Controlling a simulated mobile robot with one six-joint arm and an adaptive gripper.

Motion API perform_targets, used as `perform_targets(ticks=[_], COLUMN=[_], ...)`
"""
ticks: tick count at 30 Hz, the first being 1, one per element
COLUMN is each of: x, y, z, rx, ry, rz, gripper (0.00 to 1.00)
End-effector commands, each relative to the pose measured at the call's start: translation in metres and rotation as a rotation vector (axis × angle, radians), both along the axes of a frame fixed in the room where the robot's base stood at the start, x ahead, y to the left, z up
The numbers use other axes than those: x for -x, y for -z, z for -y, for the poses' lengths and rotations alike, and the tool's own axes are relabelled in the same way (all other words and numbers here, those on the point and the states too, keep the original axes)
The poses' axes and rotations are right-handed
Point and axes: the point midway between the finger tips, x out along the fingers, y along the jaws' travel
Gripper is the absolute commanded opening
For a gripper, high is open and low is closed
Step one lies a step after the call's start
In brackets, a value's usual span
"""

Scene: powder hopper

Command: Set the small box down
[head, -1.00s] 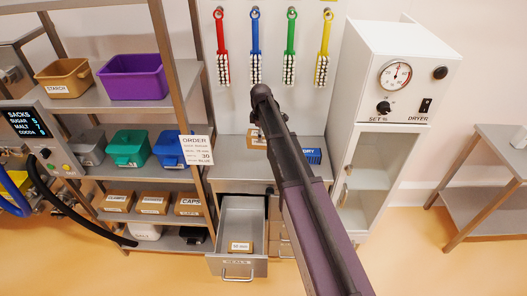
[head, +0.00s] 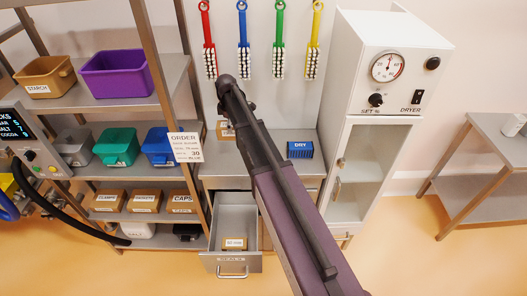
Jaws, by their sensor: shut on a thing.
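A small brown box (head: 226,131) with a white label shows just left of the dark end of my arm, in front of the back wall and above the left part of the counter. My gripper (head: 231,113) is mostly hidden behind my own wrist and is shut on this box. The box's right side is hidden by the arm. I cannot tell whether its underside touches the counter (head: 275,138).
A blue DRY box (head: 300,149) stands on the counter to the right. Below, an open drawer (head: 236,212) holds another small brown labelled box (head: 234,243). A shelf rack (head: 150,95) stands left and a white dryer cabinet (head: 385,75) right.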

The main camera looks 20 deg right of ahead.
Motion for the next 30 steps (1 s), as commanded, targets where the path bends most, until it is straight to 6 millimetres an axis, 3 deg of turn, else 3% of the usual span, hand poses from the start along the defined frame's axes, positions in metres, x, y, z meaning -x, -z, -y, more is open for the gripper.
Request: perform_targets(ticks=[8,21,25,30], x=[0.030,0.136,0.153,0.159], y=[0.015,0.062,0.068,0.070], z=[0.000,-0.001,-0.002,-0.002], rx=[0.000,0.000,0.000,0.000], ry=[0.000,0.001,0.001,0.001], rz=[0.000,-0.001,-0.001,-0.001], gripper=[0.27,0.27,0.27,0.27])
